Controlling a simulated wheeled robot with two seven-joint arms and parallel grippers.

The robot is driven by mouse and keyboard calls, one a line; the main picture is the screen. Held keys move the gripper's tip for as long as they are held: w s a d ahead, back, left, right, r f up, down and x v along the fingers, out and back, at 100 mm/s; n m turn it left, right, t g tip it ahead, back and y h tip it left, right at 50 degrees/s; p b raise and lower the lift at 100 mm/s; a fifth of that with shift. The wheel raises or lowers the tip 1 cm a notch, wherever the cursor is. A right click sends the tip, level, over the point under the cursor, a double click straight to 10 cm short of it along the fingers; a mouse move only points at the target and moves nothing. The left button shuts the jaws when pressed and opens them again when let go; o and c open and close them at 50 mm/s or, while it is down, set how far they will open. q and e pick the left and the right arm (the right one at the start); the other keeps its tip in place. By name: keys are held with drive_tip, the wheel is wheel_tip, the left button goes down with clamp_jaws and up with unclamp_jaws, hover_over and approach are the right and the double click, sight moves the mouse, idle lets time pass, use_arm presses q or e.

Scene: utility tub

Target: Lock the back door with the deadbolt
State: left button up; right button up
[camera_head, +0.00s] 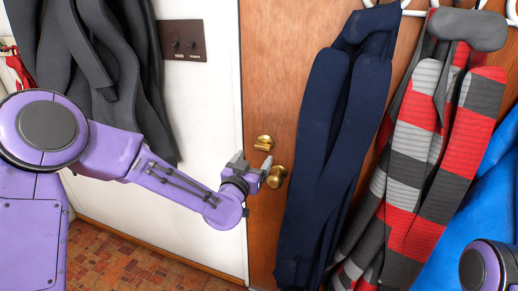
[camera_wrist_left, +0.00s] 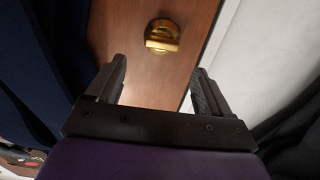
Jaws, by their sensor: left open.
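The brass deadbolt (camera_head: 264,143) is on the brown wooden door (camera_head: 268,80), near its left edge. A round brass knob (camera_head: 277,176) is just below it. My left gripper (camera_head: 254,168) is open beside the knob and slightly below the deadbolt in the head view. In the left wrist view a brass fitting (camera_wrist_left: 162,37) with a bar-like front shows beyond the open fingers, with nothing between them; it looks like the deadbolt's turn piece. Whether a finger touches the knob cannot be told. My right gripper is out of view.
A navy coat (camera_head: 335,150) hangs close right of the knob, with a striped red and grey garment (camera_head: 425,165) further right. A dark grey garment (camera_head: 90,75) hangs at left. A brown switch plate (camera_head: 183,40) is on the white wall (camera_head: 205,115). The tiled floor (camera_head: 120,262) looks clear.

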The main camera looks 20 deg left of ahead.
sight(262, 147)
use_arm(q)
drive_tip(key=w+p, duration=0.1)
drive_tip(key=w, duration=0.5)
drive_tip(key=shift+w+f, duration=0.1)
drive_tip(key=shift+w, duration=0.15)
drive_tip(key=c, duration=1)
drive_tip(key=shift+c, duration=0.2)
